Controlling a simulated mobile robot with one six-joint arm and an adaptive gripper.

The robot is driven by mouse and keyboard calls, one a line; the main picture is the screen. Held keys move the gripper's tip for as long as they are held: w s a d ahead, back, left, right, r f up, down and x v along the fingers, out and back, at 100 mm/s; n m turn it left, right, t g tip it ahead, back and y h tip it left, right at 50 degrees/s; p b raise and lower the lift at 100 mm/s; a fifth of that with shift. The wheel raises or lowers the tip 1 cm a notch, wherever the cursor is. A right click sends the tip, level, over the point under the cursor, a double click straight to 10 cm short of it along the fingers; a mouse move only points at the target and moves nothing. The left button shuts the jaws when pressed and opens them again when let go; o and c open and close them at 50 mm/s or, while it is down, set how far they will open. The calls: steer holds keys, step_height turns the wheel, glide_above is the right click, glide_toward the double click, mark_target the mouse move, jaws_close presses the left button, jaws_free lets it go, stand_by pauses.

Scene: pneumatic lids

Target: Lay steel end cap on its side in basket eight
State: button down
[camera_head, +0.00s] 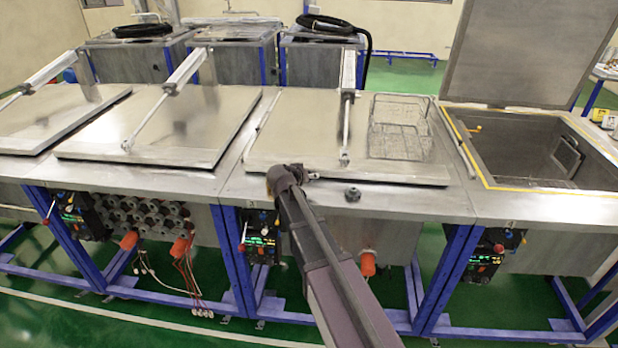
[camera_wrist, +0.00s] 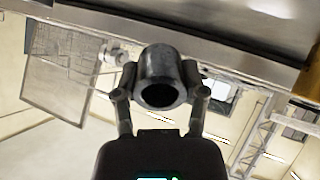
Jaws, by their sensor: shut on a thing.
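My gripper (camera_wrist: 161,94) is shut on the steel end cap (camera_wrist: 155,62), a short grey cylinder with a dark round opening facing the wrist camera. One finger is on each side of it. In the head view my arm reaches to the front edge of the bench, and the cap in my grip cannot be made out there. A wire basket (camera_head: 401,141) stands on the closed lid to the right of my arm's end. A wire mesh basket also shows at the left of the wrist view (camera_wrist: 60,62). No number is readable on the basket.
A small dark fitting (camera_head: 352,194) sits near the bench's front edge, right of my arm's end. A pneumatic cylinder (camera_head: 347,100) stands over the middle lid (camera_head: 300,150), left of the basket. The right tank (camera_head: 530,140) has its lid raised.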

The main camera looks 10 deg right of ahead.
steer(key=shift+f+b, duration=1.3)
steer(key=shift+f, duration=0.25)
steer(key=shift+c, duration=0.4)
jaws_free()
steer(key=shift+r, duration=0.1)
